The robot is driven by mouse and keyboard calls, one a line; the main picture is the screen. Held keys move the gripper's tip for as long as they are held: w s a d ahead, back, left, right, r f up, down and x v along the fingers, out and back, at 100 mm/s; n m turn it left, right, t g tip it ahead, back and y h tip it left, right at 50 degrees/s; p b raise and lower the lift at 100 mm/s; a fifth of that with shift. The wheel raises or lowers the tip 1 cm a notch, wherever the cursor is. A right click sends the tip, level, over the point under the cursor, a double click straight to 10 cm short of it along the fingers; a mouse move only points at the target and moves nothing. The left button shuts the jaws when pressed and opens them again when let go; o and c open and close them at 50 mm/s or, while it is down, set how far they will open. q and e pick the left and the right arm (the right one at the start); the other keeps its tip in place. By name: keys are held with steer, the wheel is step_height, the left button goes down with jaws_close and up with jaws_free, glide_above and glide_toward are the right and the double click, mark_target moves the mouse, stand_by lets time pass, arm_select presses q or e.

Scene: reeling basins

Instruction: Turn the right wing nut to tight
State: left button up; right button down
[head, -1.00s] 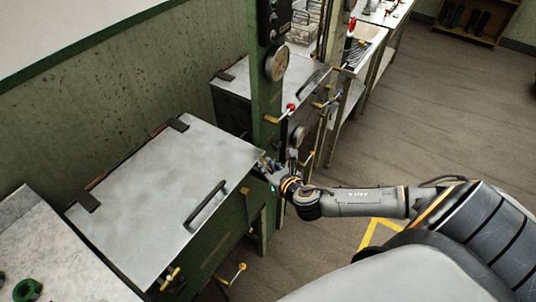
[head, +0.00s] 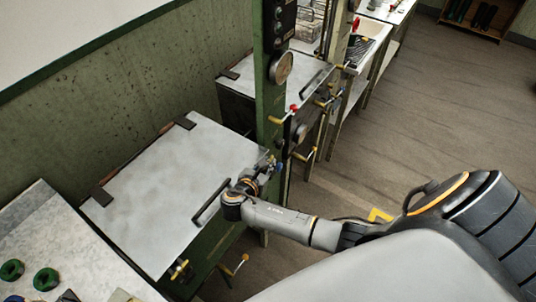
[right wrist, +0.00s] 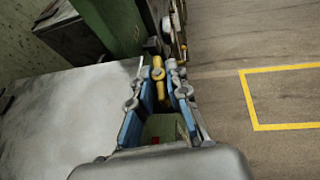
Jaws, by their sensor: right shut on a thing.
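The right wing nut (right wrist: 159,74) is yellow and sits between the blue-padded fingers of my right gripper in the right wrist view. My right gripper (head: 271,164) is shut on it at the right front corner of the near basin's grey lid (head: 165,190). In the head view the fingers largely cover this nut, so its exact angle cannot be told. The left wing nut (head: 179,269), also yellow, is at the lid's left front corner, with nothing touching it. The lid lies closed. My left gripper is not in view.
A green post (head: 270,85) with a round gauge (head: 282,67) stands close beyond my right gripper. The lid's dark handle (head: 212,202) is beside my right wrist. A yellow-handled valve (head: 238,264) juts out below. Open floor (head: 420,120) lies to the right.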

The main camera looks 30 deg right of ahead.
steer(key=shift+w+m+g+h, duration=0.15)
steer(key=shift+m+g+h, duration=0.45)
steer(key=shift+m+g, duration=0.35)
steer(key=shift+m, duration=0.25)
steer(key=c, duration=1.3)
jaws_free()
steer(key=v, duration=1.2)
steer(key=shift+w+r, duration=0.1)
